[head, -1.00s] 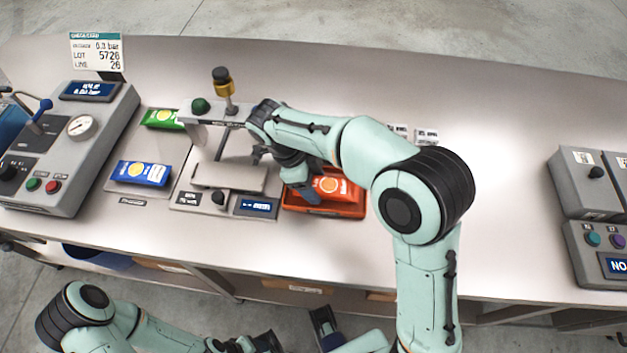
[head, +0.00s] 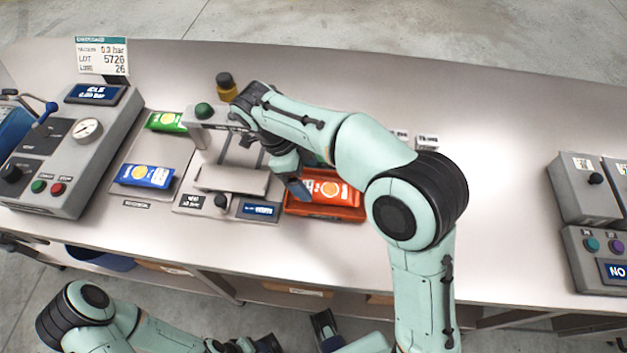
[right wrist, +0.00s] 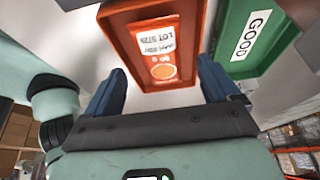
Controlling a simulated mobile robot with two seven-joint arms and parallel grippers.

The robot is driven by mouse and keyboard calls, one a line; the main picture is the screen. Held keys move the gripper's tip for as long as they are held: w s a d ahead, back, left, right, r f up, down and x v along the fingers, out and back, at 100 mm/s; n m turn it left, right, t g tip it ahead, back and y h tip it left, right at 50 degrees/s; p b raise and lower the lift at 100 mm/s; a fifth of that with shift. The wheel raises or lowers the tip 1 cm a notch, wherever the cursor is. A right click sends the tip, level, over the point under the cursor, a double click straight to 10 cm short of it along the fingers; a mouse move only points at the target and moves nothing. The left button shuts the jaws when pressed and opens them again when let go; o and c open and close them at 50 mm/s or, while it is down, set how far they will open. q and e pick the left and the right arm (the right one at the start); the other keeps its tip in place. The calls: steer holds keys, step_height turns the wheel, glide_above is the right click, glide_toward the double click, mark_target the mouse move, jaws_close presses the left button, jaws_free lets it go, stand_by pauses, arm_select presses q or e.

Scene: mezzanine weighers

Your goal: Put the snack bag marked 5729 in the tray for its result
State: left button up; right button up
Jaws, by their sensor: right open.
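The red snack bag (head: 330,187) with an orange-fruit picture lies in the red-orange tray (head: 310,212), right of the weigher (head: 230,180). In the right wrist view the bag (right wrist: 160,50) lies inside the tray (right wrist: 192,55), and its label seems to read LOT 5729. My right gripper (head: 299,188) is above the tray's left part in the head view. The right wrist view shows its two blue fingers (right wrist: 160,70) spread, with nothing between them, apart from the bag.
A green tray (right wrist: 250,40) marked GOOD stands beside the red one. A green bag (head: 166,121) and a blue bag (head: 146,176) lie on a mat at left. A gauge box (head: 68,150) stands far left, a button box (head: 600,250) far right.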

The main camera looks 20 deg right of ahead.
steer(key=p+v, duration=0.1)
steer(key=v, duration=0.5)
steer(key=shift+r, duration=0.3)
steer(key=shift+w+a, duration=0.1)
steer(key=shift+a, duration=0.05)
